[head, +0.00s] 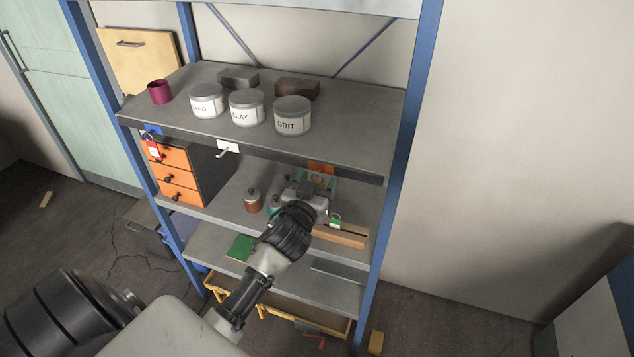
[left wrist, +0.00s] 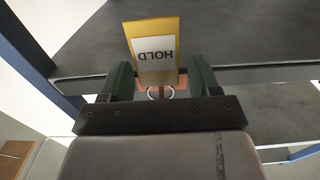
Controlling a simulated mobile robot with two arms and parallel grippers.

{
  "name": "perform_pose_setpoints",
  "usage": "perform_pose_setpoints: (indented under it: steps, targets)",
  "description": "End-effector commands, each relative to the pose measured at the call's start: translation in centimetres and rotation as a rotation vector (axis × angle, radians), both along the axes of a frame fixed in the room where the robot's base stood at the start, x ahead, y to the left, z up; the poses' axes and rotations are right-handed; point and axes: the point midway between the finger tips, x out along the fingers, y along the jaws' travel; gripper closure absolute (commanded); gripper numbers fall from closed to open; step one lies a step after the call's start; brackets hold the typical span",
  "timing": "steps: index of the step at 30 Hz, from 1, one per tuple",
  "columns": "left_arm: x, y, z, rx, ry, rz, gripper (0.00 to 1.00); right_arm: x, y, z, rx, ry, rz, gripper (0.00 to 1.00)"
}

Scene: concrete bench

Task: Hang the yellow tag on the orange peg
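The yellow tag (left wrist: 135,30), with a white HOLD label, shows upside down in the left wrist view, beyond my left gripper (left wrist: 161,76). Its metal ring (left wrist: 150,94) is at the orange peg (left wrist: 168,88) and appears to be around it, but the overlap is small and partly hidden. The green fingers stand apart on either side of tag and ring, with gaps. In the head view the orange peg's plate (head: 321,167) is on the upper shelf's front edge, just beyond my left gripper (head: 314,181). The tag is mostly hidden there.
A white peg (head: 228,148) and a blue peg plate (head: 152,130) with a red tag (head: 153,151) are along the same edge. A wooden stand (head: 342,236) holds a green tag (head: 335,223). A brown jar (head: 253,201) and orange drawers (head: 175,178) stand below.

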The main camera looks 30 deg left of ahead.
Motion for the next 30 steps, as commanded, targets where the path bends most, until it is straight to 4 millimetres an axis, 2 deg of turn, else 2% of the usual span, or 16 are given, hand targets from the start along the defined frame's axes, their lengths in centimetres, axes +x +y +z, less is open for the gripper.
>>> perform_pose_setpoints:
  steps: [8, 11, 14, 24, 30]
  targets:
    - [0.0, 0.0, 0.0, 0.000, -0.001, -0.001, 0.33, 0.0, 0.0, 0.0, 0.000, 0.000, 0.000, 0.33]
    - [-0.6, -0.2, -0.1, -0.001, 0.000, -0.001, 0.33, 0.0, 0.1, -0.2, 0.001, 0.000, 0.000, 0.33]
    - [-2.0, -0.5, -0.3, -0.001, 0.001, -0.001, 0.33, 0.0, 0.1, -0.7, 0.001, 0.000, -0.001, 0.33]
    - [-8.5, -2.0, -0.3, -0.002, 0.001, 0.000, 0.33, 0.0, 0.3, -2.3, 0.004, 0.001, -0.001, 0.33]
    - [-10.4, -2.5, -0.1, 0.000, 0.000, -0.001, 0.33, 0.0, 0.3, -2.7, 0.004, 0.001, -0.001, 0.33]
